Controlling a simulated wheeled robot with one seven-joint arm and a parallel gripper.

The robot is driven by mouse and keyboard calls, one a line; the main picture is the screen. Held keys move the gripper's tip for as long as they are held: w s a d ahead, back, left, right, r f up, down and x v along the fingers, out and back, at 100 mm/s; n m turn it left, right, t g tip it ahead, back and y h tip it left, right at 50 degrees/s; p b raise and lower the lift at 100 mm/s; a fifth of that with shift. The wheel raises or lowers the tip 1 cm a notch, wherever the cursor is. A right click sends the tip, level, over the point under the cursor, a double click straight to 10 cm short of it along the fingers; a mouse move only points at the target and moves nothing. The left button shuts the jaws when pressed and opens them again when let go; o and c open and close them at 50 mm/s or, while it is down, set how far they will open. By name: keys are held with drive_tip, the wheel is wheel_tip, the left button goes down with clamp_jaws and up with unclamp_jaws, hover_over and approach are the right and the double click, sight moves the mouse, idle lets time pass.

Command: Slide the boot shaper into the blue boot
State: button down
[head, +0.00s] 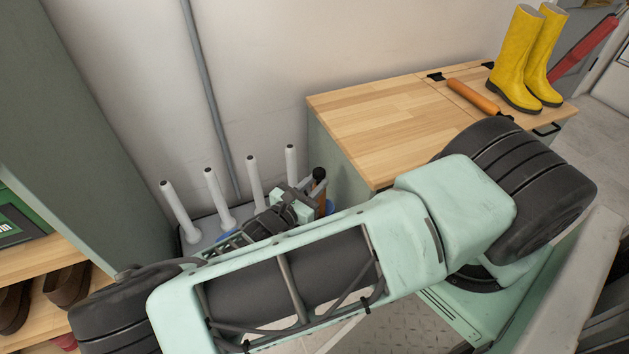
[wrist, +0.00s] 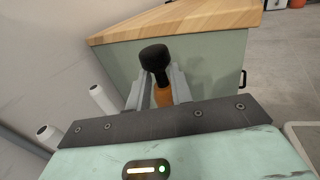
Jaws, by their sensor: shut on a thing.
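The boot shaper (wrist: 162,97) is orange with a black knob on top. My gripper (wrist: 158,88) is shut on it, with one finger on each side of the shaft. In the head view the black knob and a bit of the orange shaft (head: 321,200) show beside my gripper (head: 304,203), low by the rack. A small blue patch (head: 330,207) shows right by the shaft, seemingly part of the blue boot, which is mostly hidden behind my arm. I cannot tell whether the shaper's lower end is inside the boot.
A rack with several upright white pegs (head: 174,208) stands by the wall. A wooden-topped cabinet (head: 375,120) stands to the right, carrying yellow boots (head: 518,62) and an orange cylinder (head: 472,97). A shelf with brown shoes (head: 66,285) is at left.

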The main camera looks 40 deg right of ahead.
drive_tip(key=shift+f+b, duration=0.95)
drive_tip(key=shift+f, duration=1.1)
drive_tip(key=c, duration=1.2)
unclamp_jaws()
drive_tip(key=shift+o, duration=0.2)
drive_tip(key=shift+a, duration=0.1)
drive_tip(key=p+v, duration=0.3)
drive_tip(key=v, duration=1.4)
drive_tip(key=shift+a, duration=0.1)
